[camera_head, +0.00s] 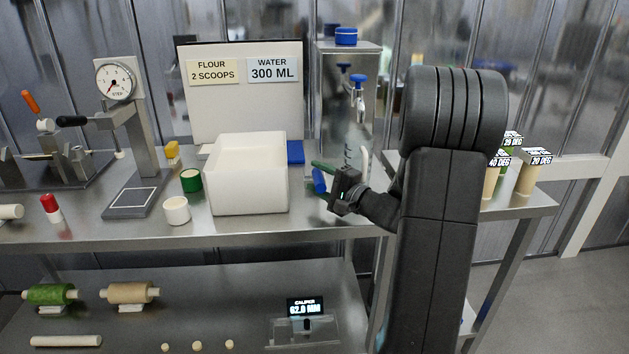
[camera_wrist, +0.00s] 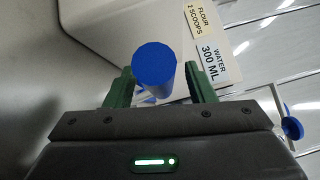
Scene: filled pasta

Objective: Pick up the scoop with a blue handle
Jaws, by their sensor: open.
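The scoop's blue handle (camera_wrist: 155,70) shows in the wrist view as a blue cylinder, end toward the camera. It stands between the two green fingers of my gripper (camera_wrist: 155,88), with a gap visible on each side. In the head view the blue handle (camera_head: 320,181) is just right of the white bin, between the fingers of my gripper (camera_head: 322,181). My gripper is open. The scoop's bowl is hidden; I cannot tell where it lies.
The white bin (camera_head: 248,200) stands close left of my gripper. A steel water dispenser (camera_head: 345,110) with a blue tap is behind. Pasta-filled cups (camera_head: 525,180) stand right of my arm.

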